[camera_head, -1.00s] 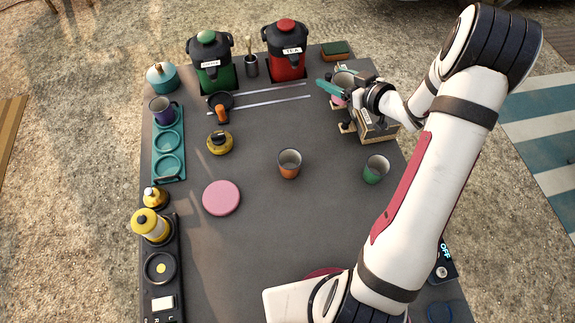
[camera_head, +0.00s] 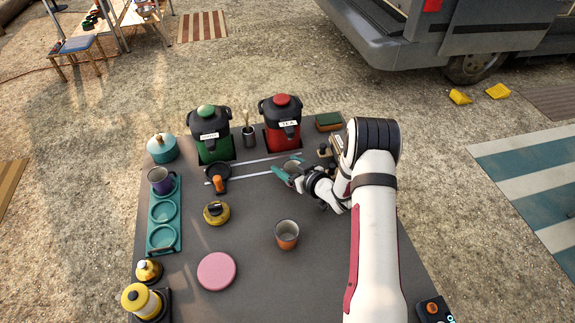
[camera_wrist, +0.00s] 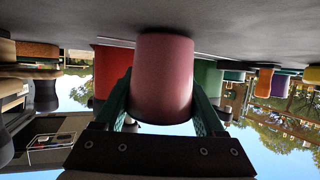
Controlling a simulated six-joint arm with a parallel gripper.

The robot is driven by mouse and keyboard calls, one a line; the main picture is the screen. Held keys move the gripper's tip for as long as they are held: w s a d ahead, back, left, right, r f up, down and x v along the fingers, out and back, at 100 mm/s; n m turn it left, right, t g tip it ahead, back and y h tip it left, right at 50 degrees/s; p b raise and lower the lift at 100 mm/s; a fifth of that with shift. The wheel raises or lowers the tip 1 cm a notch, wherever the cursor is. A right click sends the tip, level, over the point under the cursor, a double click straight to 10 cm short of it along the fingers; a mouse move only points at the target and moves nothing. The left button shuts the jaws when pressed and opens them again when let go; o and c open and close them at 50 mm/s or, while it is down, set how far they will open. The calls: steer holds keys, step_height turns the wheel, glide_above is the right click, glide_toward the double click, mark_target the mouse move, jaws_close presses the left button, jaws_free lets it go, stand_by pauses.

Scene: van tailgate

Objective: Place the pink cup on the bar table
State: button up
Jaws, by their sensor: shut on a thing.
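The pink cup (camera_wrist: 163,80) is between my gripper's two teal fingers in the wrist view, close to the grey surface, which shows at the top of that upside-down picture. In the head view my gripper (camera_head: 290,172) is shut on it near the steel strips, and the cup is mostly hidden by the fingers. Whether the cup touches the surface I cannot tell. A wooden table (camera_head: 135,14) with a stool (camera_head: 77,44) stands far off at the top left; it may be the bar table.
The grey worktop (camera_head: 290,280) carries green (camera_head: 209,135) and red (camera_head: 282,125) dispensers behind my gripper. An orange cup (camera_head: 287,234) stands in front, with a yellow-black pot (camera_head: 216,213) and pink disc (camera_head: 217,271) to the left. A teal tray (camera_head: 163,214) lies along the left edge.

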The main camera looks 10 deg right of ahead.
steer(key=shift+f, duration=0.15)
steer(key=o, duration=1.4)
steer(key=shift+c, duration=0.2)
